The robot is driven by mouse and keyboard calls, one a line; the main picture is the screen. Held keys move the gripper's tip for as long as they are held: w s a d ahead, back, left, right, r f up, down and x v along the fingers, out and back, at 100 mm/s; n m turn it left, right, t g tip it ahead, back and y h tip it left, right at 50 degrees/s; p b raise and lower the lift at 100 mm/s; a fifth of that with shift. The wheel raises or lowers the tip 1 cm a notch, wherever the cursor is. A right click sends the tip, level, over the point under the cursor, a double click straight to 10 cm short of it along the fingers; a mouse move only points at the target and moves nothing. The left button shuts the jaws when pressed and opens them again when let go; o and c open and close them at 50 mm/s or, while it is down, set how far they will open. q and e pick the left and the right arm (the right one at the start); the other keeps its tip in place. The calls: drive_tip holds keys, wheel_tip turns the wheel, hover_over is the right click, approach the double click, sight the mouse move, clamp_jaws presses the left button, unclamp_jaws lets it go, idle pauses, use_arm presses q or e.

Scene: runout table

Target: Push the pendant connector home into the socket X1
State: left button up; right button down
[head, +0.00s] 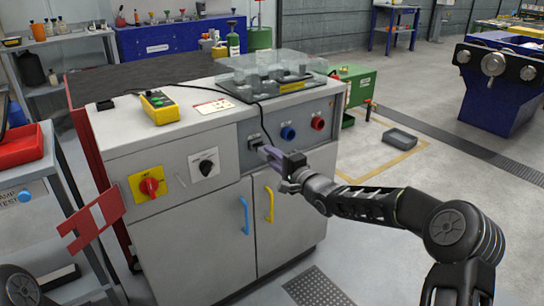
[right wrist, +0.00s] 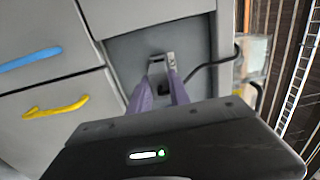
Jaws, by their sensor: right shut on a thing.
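The socket X1 (head: 254,138) appears to be the dark, leftmost fitting on the grey recessed panel of the cabinet; its label is too small to read. My right gripper (head: 266,150) is at this socket, its purple-grey fingers pointing at the panel. In the right wrist view the fingers (right wrist: 158,88) are closed around a small dark piece, the pendant connector (right wrist: 163,88), mostly hidden between them. A metal fitting (right wrist: 157,64) shows just beyond the fingertips. How deep the connector sits cannot be told. The yellow pendant (head: 160,106) lies on the cabinet top. My left gripper is out of view.
A black cable (head: 262,112) runs over the cabinet top and down the panel; it also shows beside the fingers (right wrist: 205,68). Blue (head: 287,132) and red (head: 318,123) fittings sit right of the socket. Blue (head: 245,215) and yellow (head: 269,204) door handles are below. A clear cover (head: 275,68) stands above.

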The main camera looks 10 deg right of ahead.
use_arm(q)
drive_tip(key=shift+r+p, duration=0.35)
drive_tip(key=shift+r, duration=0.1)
use_arm(e)
drive_tip(key=shift+x, duration=1.35)
drive_tip(key=c, duration=1.1)
unclamp_jaws()
drive_tip(key=shift+c, duration=0.2)
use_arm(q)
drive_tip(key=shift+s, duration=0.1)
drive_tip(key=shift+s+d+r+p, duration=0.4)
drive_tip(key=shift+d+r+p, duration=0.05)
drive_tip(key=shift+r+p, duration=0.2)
use_arm(e)
drive_tip(key=v, duration=0.7)
drive_tip(key=shift+s, duration=0.35)
drive_tip(key=shift+d, duration=0.15)
